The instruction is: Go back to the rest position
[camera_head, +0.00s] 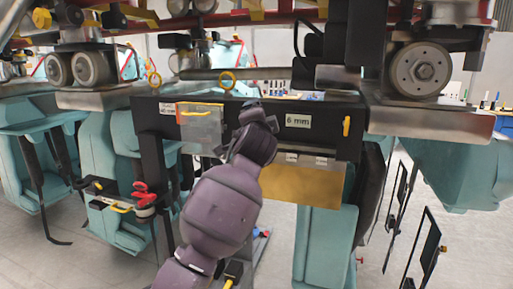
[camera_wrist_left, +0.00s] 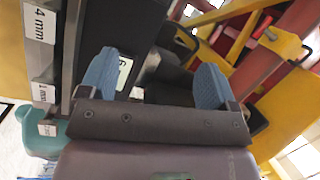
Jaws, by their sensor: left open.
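My left arm rises from the bottom centre of the head view, and its gripper (camera_head: 260,115) is in front of the dark beam of the carriage (camera_head: 340,125), just left of the "6 mm" label (camera_head: 298,121). In the left wrist view the two blue fingertips (camera_wrist_left: 155,78) are spread apart with nothing held between them. Dark parts of the carriage lie beyond the fingers, and a white label (camera_wrist_left: 124,73) shows beside the left finger. I cannot tell whether the gripper touches the beam. My right gripper is not in view.
A clear panel (camera_head: 200,124) and a brass plate (camera_head: 302,186) hang from the beam. Teal seats (camera_head: 110,160) hang at the left. A small tray with a red item (camera_head: 143,195) sits left of my arm. A large wheel (camera_head: 420,70) is at upper right.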

